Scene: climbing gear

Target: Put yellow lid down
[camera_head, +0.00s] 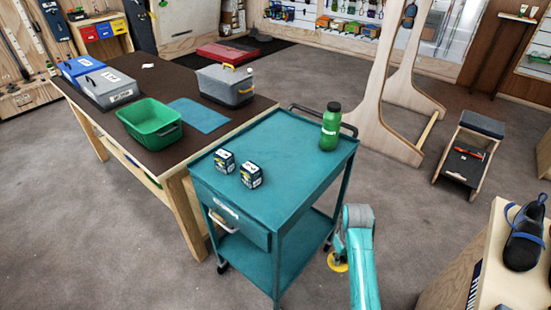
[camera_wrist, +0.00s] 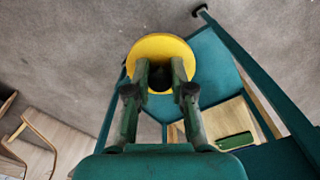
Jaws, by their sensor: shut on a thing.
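The yellow lid (camera_wrist: 160,46) is a round disc held between the fingertips of my gripper (camera_wrist: 160,78) in the wrist view. My gripper is shut on it. In the head view only a yellow edge of the lid (camera_head: 337,264) shows beside my teal arm (camera_head: 358,255), off the right side of the teal cart (camera_head: 300,150). It looks lower than the cart's top. The fingers are hidden behind my arm in the head view.
Left is a table (camera_head: 165,80) with a green bin (camera_head: 150,123), grey toolboxes (camera_head: 225,85) and a blue mat (camera_head: 200,115).

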